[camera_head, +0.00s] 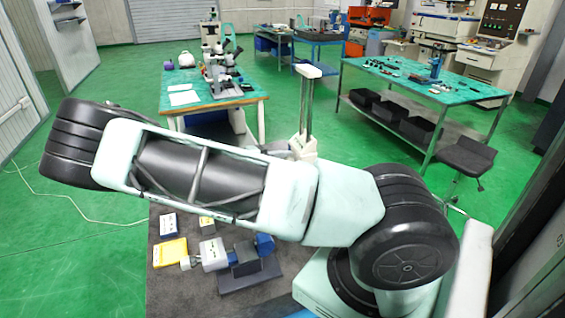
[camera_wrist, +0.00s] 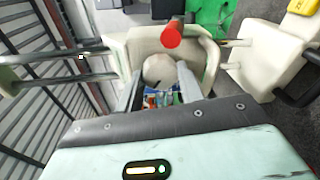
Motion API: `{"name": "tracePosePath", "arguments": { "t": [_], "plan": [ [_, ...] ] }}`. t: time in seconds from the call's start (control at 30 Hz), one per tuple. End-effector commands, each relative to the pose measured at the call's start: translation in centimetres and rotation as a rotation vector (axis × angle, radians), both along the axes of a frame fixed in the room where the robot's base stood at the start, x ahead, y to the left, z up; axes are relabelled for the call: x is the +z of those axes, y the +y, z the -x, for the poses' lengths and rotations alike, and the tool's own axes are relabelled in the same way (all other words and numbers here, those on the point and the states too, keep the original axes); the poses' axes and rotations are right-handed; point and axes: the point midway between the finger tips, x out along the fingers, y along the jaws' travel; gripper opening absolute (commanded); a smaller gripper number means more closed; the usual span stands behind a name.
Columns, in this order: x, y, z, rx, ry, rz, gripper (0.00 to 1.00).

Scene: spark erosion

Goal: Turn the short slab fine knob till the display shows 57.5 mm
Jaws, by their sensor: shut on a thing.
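In the wrist view my gripper (camera_wrist: 158,82) has its two grey fingers on either side of a pale round knob (camera_wrist: 158,68). They are shut on it. The knob sits in front of a cream housing (camera_wrist: 117,48), with a red cylinder (camera_wrist: 171,35) just above it. I cannot tell for certain that this is the short slab fine knob. In the head view a pale grey block (camera_head: 213,253) with a small knob at its left end lies on the dark mat (camera_head: 172,297). My gripper is out of sight in the head view. I cannot read any display.
A yellow slab (camera_head: 170,252), a blue-and-white box (camera_head: 168,225) and a small yellow-topped box (camera_head: 206,224) lie near the grey block. A dark block with blue parts (camera_head: 247,258) is at its right. My arm crosses above and hides part of the area.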

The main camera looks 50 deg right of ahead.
Motion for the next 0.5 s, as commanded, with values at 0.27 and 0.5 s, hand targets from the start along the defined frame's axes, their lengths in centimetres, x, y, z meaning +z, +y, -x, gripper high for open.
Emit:
{"name": "tracePosePath", "arguments": {
  "t": [0.27,0.5],
  "plan": [
    [-0.13,0.07,-0.08,0.002,0.098,-0.065,0.15],
    [-0.15,0.05,-0.07,0.001,0.128,-0.083,0.15]
  ]
}}
